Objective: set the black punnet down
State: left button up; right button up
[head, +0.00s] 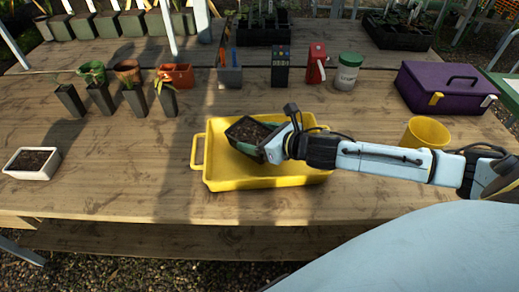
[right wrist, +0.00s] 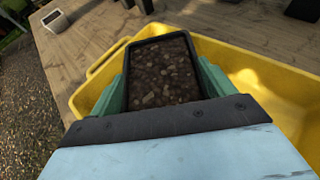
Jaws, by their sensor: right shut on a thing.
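The black punnet (head: 247,131), filled with dark soil, is over the yellow tray (head: 226,184), inside its outline. In the right wrist view the punnet (right wrist: 162,75) sits between the two green fingers of my right gripper (right wrist: 160,92), which is shut on it. In the head view my right gripper (head: 268,146) reaches it from the right, and the punnet looks slightly tilted. I cannot tell whether its base touches the tray floor. The yellow tray also shows in the right wrist view (right wrist: 250,75), around and below the punnet. My left gripper is not in view.
A white punnet of soil (head: 32,162) stands at the left. A yellow pot (head: 425,133) and a purple toolbox (head: 445,87) are at the right. Several pots and dark tubes stand behind, with a red container (head: 316,64). The wooden table (head: 120,185) is clear left of the tray.

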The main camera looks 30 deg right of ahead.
jog(key=shift+f, duration=0.35)
notch_tip(320, 180, down, 3)
jog(key=shift+f+b, duration=0.1)
jog(key=shift+b, duration=0.45)
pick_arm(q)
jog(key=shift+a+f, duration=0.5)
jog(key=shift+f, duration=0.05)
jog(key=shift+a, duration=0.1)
pick_arm(e)
jog(key=o, duration=0.8)
jog(key=shift+f, duration=0.1)
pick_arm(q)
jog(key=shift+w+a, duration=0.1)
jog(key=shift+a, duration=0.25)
pick_arm(e)
jog(key=shift+o, duration=1.3)
